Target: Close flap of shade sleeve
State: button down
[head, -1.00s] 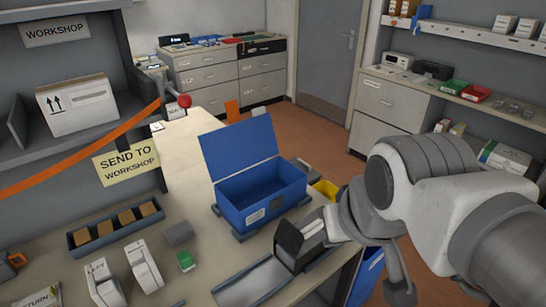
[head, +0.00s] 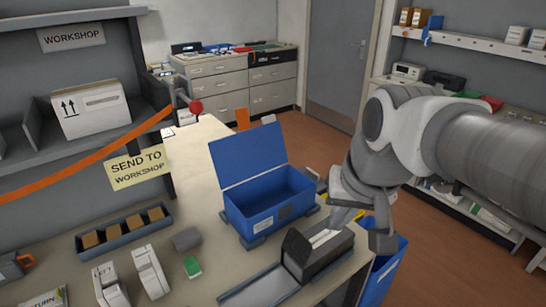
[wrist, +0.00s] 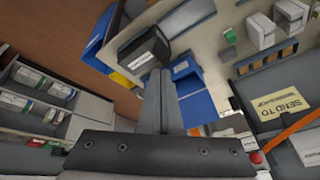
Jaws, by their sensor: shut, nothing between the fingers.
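The shade sleeve (head: 328,259) is a dark grey box lying at the front right edge of the bench, with pale strips on its top. Its dark flap (head: 296,246) stands up at the left end, not folded flat. The sleeve also shows in the wrist view (wrist: 148,46), just beyond my fingertips. My gripper (head: 338,218) is at the sleeve's far right side, close above it. Its fingers (wrist: 160,74) are together with nothing between them. I cannot tell whether they touch the sleeve.
A blue box (head: 270,204) with its lid raised stands behind the sleeve. A grey channel (head: 260,286) runs to the sleeve's left. White cartridges (head: 150,272), a green block (head: 193,267) and a compartment tray (head: 125,234) are further left. A blue bin (head: 384,272) is below the bench edge.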

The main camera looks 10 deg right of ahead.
jog(key=w+d+f+m+g, duration=0.1)
jog(key=w+f+m+g, duration=0.15)
jog(key=w, duration=0.45)
jog(key=m+g+b, duration=0.3)
jog(key=m, duration=0.4)
send_over(297, 246)
jog(key=w+d, duration=0.4)
jog(key=d, duration=0.3)
notch_tip(297, 246, down, 14)
jog(key=shift+t+y, duration=0.25)
jog(key=shift+y, duration=0.05)
jog(key=f, duration=0.6)
jog(key=s+f, duration=0.1)
jog(key=f, duration=0.2)
jog(key=shift+a, duration=0.35)
jog(key=shift+s+a+r+p, duration=0.25)
jog(key=shift+s+a, duration=0.1)
jog(key=shift+a, duration=0.3)
jog(key=shift+s+a+r+p, duration=0.2)
jog(key=shift+s+a, duration=0.1)
jog(key=shift+a, duration=0.3)
jog(key=shift+s+a+r, duration=0.15)
jog(key=shift+s+a, duration=0.05)
jog(key=shift+a, duration=0.15)
jog(key=shift+a, duration=0.1)
jog(key=shift+s+a+r, duration=0.1)
jog(key=shift+a+r, duration=0.05)
